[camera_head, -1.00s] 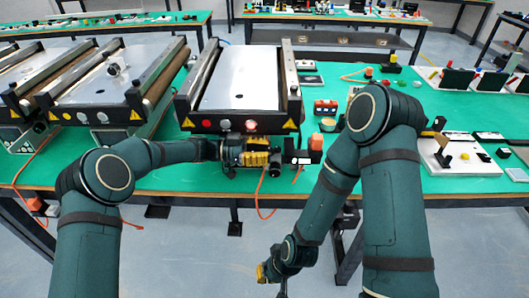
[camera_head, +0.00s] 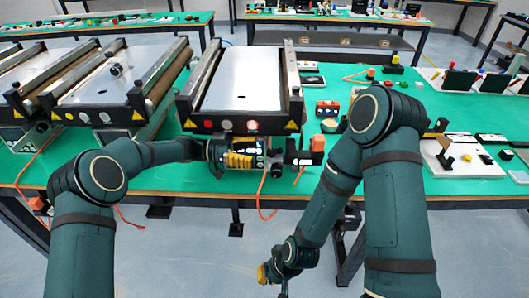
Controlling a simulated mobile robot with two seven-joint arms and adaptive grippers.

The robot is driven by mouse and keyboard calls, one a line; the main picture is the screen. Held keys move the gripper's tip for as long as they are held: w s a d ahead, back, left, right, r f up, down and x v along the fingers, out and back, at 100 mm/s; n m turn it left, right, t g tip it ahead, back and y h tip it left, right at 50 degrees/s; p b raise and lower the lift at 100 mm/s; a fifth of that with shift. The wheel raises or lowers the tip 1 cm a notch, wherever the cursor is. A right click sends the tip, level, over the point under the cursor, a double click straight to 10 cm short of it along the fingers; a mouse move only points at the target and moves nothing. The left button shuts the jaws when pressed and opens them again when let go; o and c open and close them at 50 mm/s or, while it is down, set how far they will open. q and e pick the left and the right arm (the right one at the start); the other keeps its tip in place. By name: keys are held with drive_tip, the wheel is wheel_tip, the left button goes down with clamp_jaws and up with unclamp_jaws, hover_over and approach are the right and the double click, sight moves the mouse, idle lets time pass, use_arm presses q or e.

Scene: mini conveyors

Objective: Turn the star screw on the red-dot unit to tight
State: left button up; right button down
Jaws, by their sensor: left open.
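The red-dot unit (camera_head: 240,82) is the mini conveyor in the middle, with a pale plate on top. Its front panel carries a red dot (camera_head: 208,124), a silvery knob (camera_head: 226,125) and a reddish knob (camera_head: 252,126). I cannot make out which of them is the star screw, or its setting. My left gripper (camera_head: 284,157) is open, just in front of and below this panel, pointing right. It appears empty and apart from the knobs. My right gripper (camera_head: 264,273) hangs low in front of the table; its fingers are too small to read.
An orange-red block (camera_head: 317,143) is close to the right of my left gripper. A red button box (camera_head: 327,108) and a white board (camera_head: 455,157) lie to the right. An orange cable hangs over the front edge.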

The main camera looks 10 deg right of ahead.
use_arm(q)
drive_tip(key=v, duration=0.7)
drive_tip(key=shift+a, duration=0.15)
